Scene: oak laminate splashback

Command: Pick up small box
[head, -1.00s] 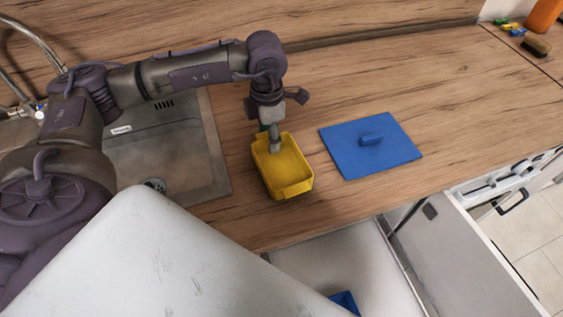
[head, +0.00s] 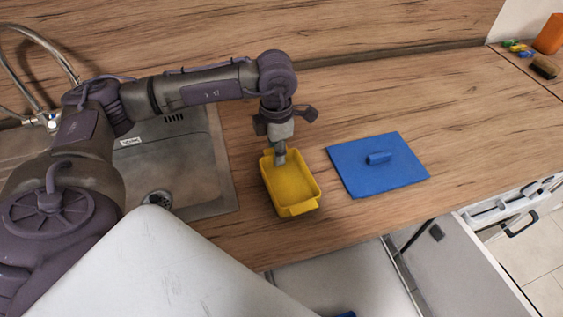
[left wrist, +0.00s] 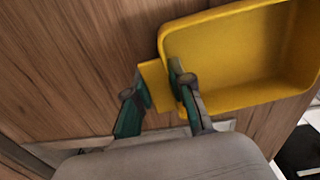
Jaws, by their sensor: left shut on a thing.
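The small box is a yellow open tray (head: 292,183) standing upright on the wooden counter, just right of the sink; it looks empty. My left gripper (head: 279,156) comes down from above at its far edge. In the left wrist view, the box (left wrist: 240,60) fills the upper right, and a flat yellow tab on its rim lies between the two fingers of my left gripper (left wrist: 155,90). The gripper is shut on this tab, with one finger over the inside of the box. My right gripper is not in view.
A blue lid with a handle (head: 400,178) lies on the counter right of the box. The sink (head: 180,170) is to the left. Open drawers (head: 470,265) stand below the counter's front edge. An orange object (head: 549,35) and small items stand far right. The counter behind the lid is clear.

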